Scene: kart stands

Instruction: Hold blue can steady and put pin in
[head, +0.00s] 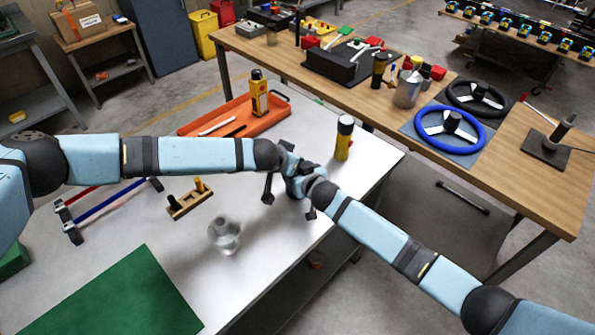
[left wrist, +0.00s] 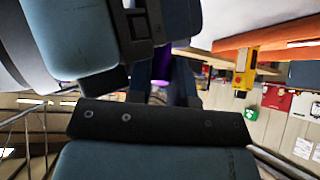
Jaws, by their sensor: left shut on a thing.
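My left gripper (head: 290,172) and my right gripper (head: 306,190) meet above the white table, close together and overlapping in the head view. No whole blue can shows. A small purple-blue patch, perhaps the blue can (left wrist: 161,66), appears between dark parts of my left gripper in the left wrist view, mostly hidden. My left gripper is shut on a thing. The jaws of my right gripper are too hidden to judge, and no pin can be made out in them. A wooden block (head: 189,204) on the table bears a dark peg and a yellowish peg (head: 200,185).
A yellow-and-black can (head: 344,145) stands right of the grippers. Behind them an orange tray (head: 222,117) holds a yellow bottle (head: 259,97). A clear round vessel (head: 224,236) stands near the front. A green mat (head: 115,300) and a blue-and-red frame (head: 105,212) lie left.

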